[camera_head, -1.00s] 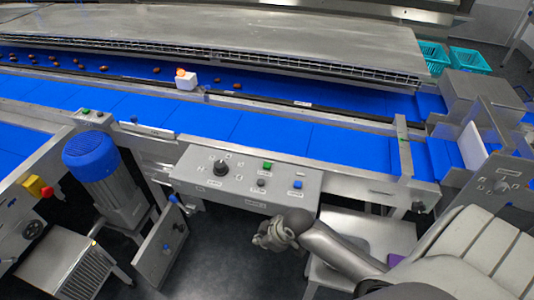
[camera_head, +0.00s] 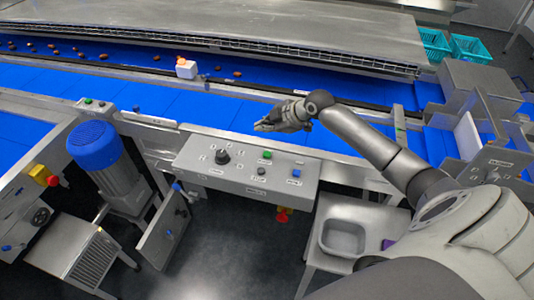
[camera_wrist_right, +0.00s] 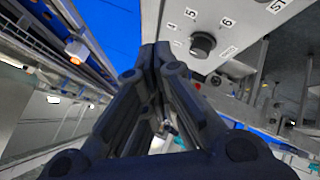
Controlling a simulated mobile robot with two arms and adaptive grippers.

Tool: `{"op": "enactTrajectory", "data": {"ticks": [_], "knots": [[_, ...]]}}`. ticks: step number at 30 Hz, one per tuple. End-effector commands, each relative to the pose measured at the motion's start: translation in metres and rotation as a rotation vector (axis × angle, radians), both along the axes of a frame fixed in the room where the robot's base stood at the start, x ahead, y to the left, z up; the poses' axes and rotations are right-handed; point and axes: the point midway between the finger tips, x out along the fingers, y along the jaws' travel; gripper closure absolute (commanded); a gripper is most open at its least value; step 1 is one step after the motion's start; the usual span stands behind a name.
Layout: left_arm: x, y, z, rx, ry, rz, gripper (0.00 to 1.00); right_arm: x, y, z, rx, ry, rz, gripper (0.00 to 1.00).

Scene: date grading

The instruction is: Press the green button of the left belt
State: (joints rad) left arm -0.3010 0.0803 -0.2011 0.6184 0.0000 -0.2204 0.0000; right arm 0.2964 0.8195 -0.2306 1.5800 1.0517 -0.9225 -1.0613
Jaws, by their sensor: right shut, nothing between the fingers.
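A green button (camera_head: 267,155) sits on the grey control panel (camera_head: 230,172) in front of the blue belt, with a black knob and a blue button. A smaller green button (camera_head: 88,101) sits on the frame at the left, above the blue motor. My right gripper (camera_head: 258,127) is shut and empty, over the belt just behind the panel, pointing left. In the right wrist view its fingertips (camera_wrist_right: 155,50) are together, beside the panel's black knob (camera_wrist_right: 203,43); no green button is clear there. My left gripper is not in view.
A red and yellow stop button (camera_head: 43,176) is at the far left. A grey tub (camera_head: 343,239) stands on a low table at the right. Open floor lies below the panel.

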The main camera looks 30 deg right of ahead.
Motion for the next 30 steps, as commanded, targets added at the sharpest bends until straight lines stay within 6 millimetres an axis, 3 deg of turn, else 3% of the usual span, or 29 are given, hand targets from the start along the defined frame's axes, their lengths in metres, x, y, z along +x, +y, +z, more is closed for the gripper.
{"op": "enactTrajectory", "data": {"ticks": [11, 30], "knots": [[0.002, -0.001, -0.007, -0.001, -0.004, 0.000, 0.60, 0.000, 0.001, -0.009, 0.000, 0.002, -0.001, 1.00], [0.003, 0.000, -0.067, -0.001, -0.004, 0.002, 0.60, 0.000, 0.000, -0.086, 0.000, 0.001, -0.001, 1.00]]}}
